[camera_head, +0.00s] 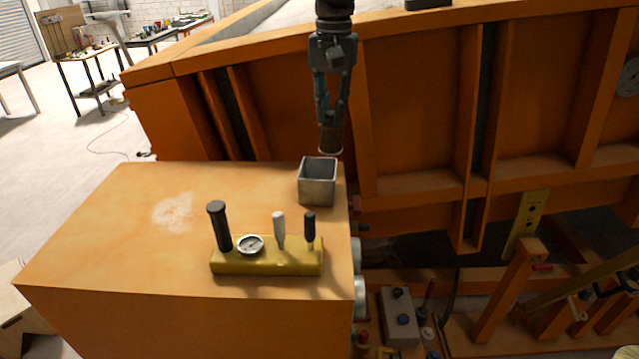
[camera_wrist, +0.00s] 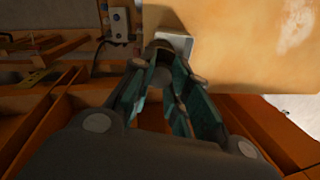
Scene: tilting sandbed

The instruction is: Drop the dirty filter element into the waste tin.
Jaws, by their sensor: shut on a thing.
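The waste tin (camera_head: 317,188) is a square, open-topped grey metal box at the back right corner of the orange cabinet top. My gripper (camera_head: 331,122) points down above and slightly behind the tin. It is shut on the dirty filter element (camera_head: 330,138), a short brownish cylinder with a paler lower rim. The element hangs above the tin's rim, apart from it. In the wrist view the element (camera_wrist: 162,60) shows between the fingertips, and part of the tin (camera_wrist: 175,42) shows just beyond it. The inside of the tin is mostly hidden there.
A yellow valve block (camera_head: 266,259) with levers and a gauge stands at the front of the cabinet top (camera_head: 130,235). The orange ribbed sandbed wall (camera_head: 415,100) rises close behind my gripper. The cabinet's left top is clear except for a pale powdery patch (camera_head: 173,212).

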